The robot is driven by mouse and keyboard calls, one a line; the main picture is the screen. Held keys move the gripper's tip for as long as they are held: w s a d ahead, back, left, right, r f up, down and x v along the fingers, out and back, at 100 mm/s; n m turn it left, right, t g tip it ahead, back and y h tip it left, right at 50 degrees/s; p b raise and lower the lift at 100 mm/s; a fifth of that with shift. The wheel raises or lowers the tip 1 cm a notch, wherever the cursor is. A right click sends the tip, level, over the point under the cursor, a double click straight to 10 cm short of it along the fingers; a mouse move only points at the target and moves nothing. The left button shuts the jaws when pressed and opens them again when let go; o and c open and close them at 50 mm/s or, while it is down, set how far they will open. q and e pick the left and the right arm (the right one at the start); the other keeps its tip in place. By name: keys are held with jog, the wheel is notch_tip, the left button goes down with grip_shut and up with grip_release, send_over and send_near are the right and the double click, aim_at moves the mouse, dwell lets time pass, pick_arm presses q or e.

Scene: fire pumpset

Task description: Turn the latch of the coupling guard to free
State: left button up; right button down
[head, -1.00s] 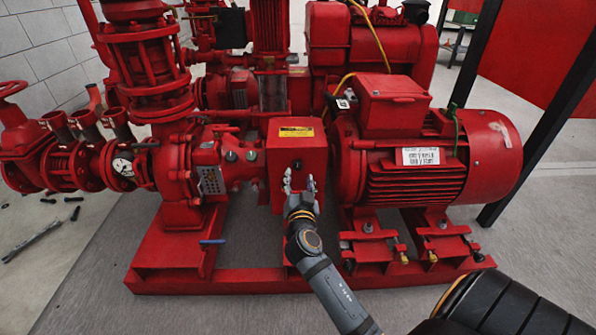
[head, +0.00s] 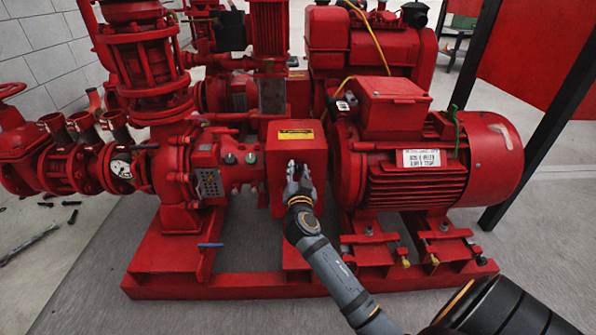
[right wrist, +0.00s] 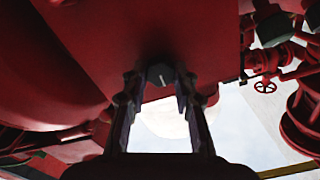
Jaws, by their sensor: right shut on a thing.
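The coupling guard (head: 281,150) is a red box with a yellow label on top, between the pump and the motor. Its latch (right wrist: 160,74) is a small dark knob with a light line mark; it shows in the right wrist view between the fingertips. My right gripper (head: 298,172) is at the guard's front face, and its fingers hide the latch in the head view. In the right wrist view my right gripper (right wrist: 161,82) has one finger on each side of the latch, shut on it. My left gripper is not in view.
The red motor (head: 490,160) stands right of the guard and the pump (head: 178,165) left of it, all on a red base frame (head: 245,287). A blue-handled lever (head: 210,245) sits on the frame's left part. Loose bolts (head: 72,215) lie on the floor at left.

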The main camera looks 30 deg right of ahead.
dwell(0.3)
jog(key=n+p, duration=0.1)
jog(key=n, duration=0.3)
jog(key=shift+n, duration=0.4)
jog(key=n+p, duration=0.2)
jog(key=n, duration=0.2)
jog(key=shift+a+n, duration=0.15)
jog(key=shift+n, duration=0.15)
jog(key=n+p, duration=0.2)
jog(key=n, duration=0.3)
jog(key=shift+w, duration=0.1)
jog(key=shift+a+f+n+p, duration=0.15)
jog(key=shift+n+p, duration=0.4)
jog(key=shift+n, duration=1.15)
jog(key=c, duration=1)
grip_release()
jog(key=shift+c, duration=0.2)
